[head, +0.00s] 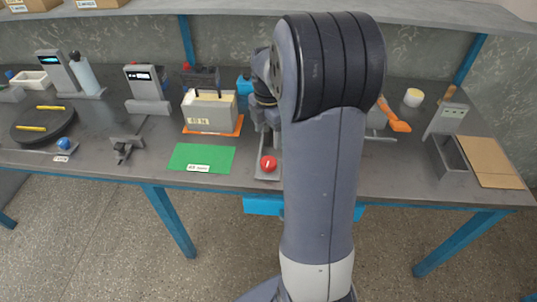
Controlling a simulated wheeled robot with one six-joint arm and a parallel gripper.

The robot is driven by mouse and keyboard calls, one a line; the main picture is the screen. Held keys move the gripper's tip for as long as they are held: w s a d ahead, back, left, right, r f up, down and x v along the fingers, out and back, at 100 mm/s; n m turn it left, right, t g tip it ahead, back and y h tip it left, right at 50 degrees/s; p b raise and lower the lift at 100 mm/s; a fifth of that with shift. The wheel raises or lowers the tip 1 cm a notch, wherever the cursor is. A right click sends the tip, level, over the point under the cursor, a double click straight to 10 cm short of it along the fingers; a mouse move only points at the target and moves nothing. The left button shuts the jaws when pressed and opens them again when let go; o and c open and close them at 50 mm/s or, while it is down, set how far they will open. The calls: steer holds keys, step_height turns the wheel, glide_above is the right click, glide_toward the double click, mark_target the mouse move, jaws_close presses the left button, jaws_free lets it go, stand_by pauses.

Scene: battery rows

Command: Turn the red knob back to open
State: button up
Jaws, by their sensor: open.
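The red knob (268,163) stands on a small grey plate near the front edge of the bench. It has a small pale mark on its face; the plate is partly hidden by my arm. My gripper (266,130) points down just behind the knob in this view, and appears apart from it. Its jaws are open and look empty, though my own arm hides part of them.
A green mat (201,158) lies left of the knob, with a grey battery case (209,112) on an orange tray behind it. A blue knob (64,144) is far left. An orange-handled tool (397,122) and grey bin (447,155) are right of my arm.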

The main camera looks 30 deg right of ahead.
mark_target(269, 161)
step_height(269, 161, down, 11)
steer(key=m+p, duration=0.4)
steer(key=m, duration=2.1)
steer(key=shift+m+p, duration=0.35)
steer(key=shift+m, duration=0.05)
steer(key=shift+r, duration=0.1)
steer(key=c, duration=1)
steer(key=shift+n+b, duration=0.35)
steer(key=shift+n, duration=0.45)
